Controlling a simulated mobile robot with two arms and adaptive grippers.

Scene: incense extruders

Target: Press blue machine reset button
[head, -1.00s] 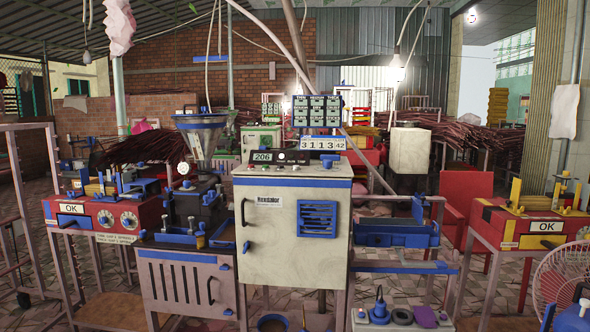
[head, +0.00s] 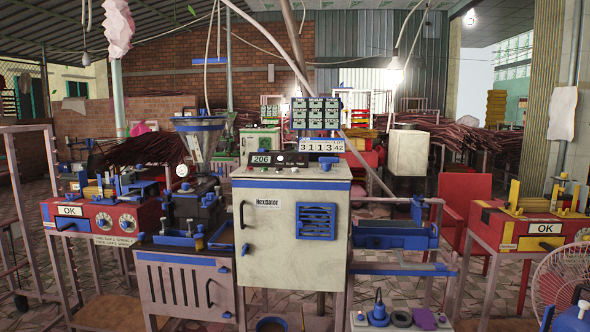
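A cream cabinet machine (head: 270,215) with blue trim, a blue vent (head: 317,222) and a dark door handle stands upright in the middle of the head view. On its top front is a control panel (head: 280,159) with a display reading 206, a few small knobs and a small red part. I cannot tell which of these, if any, is the reset button. A blue-rimmed hopper machine (head: 199,139) stands just left of the cabinet. Neither of my grippers shows.
A red machine marked OK (head: 88,218) stands at left, and a red and yellow one marked OK (head: 530,230) at right. A low stand (head: 360,326) holding small blue and dark parts is in front. A fan (head: 565,270) fills the lower right corner.

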